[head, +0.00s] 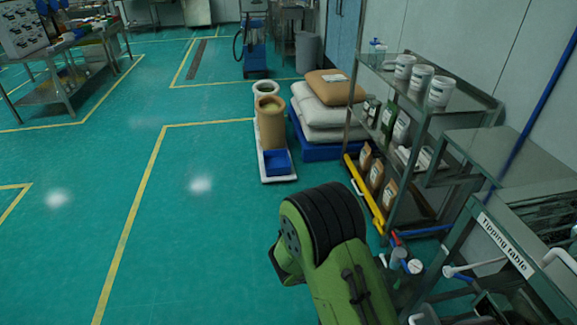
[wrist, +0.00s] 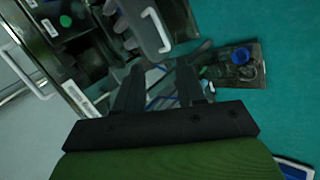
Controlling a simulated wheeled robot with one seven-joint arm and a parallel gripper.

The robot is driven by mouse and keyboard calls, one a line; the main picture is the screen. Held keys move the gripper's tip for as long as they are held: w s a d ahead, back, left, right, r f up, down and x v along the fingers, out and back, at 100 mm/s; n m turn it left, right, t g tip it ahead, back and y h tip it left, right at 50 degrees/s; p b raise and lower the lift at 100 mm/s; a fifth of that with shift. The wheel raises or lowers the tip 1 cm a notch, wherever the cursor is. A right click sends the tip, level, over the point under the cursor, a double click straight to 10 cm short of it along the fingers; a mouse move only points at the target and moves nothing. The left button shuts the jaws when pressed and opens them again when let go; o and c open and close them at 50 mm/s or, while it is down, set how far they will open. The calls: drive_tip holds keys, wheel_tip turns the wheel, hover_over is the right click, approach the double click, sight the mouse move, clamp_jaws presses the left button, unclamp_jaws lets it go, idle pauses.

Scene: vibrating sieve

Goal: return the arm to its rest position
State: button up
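My arm, green with a black ribbed joint, rises at the lower middle of the head view, over the floor beside the tipping table (head: 503,240). My gripper is not clearly seen there. In the wrist view my gripper (wrist: 160,84) shows two dark fingers spread apart. I see nothing clasped between them; grey and blue items lie beyond. The wrist view is tilted, with metal frames and a white handle (wrist: 155,30) past the fingers at the upper left.
A metal shelf (head: 440,105) with white tubs stands at the right, near the tipping table. A dark tray (wrist: 240,80) with a blue item shows in the wrist view. The green floor (head: 190,230) at left is clear.

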drive_tip(key=s+r+t+y+p, duration=0.25)
drive_tip(key=r+y, duration=0.25)
drive_tip(key=r, duration=1.3)
drive_tip(key=s+a+r+n+t+y+p, duration=0.2)
drive_tip(key=s+a+r+t+y+p, duration=0.1)
drive_tip(key=s+r, duration=0.7)
wheel_tip(320, 180, up, 3)
drive_tip(key=shift+s+n+t, duration=0.3)
drive_tip(key=shift+s+t, duration=0.1)
drive_tip(key=shift+t, duration=0.35)
